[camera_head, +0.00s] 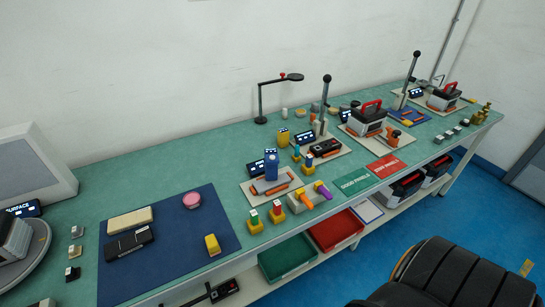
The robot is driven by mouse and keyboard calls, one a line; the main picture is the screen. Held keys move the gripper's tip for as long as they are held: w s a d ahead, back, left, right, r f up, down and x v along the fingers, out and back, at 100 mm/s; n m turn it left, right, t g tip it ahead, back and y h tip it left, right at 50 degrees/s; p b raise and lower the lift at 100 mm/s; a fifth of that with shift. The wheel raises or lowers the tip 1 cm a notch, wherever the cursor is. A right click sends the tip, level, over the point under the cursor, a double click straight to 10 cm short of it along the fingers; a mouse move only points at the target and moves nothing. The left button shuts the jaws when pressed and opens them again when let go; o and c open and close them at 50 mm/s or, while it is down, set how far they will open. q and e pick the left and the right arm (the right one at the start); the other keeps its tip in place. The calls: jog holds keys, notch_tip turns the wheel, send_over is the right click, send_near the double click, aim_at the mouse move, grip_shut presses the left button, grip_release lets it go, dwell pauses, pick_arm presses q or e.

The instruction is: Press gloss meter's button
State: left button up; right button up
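A black flat device with a small light marking (131,242) lies on the dark blue mat (170,275) at the left of the bench; it may be the gloss meter, but its label is too small to read. A cream block (130,221) lies behind it, a pink round pad (192,200) to its right and a yellow block (212,244) nearer the mat's right edge. I cannot make out a button on the black device. Neither of my grippers shows in the head view.
A small screen reading "SURFACE" (22,209) and a round grey platform (42,240) stand at the far left. A blue device (271,165), yellow-based tools and lever presses crowd the bench's middle and right. A black ribbed object (450,275) fills the lower right.

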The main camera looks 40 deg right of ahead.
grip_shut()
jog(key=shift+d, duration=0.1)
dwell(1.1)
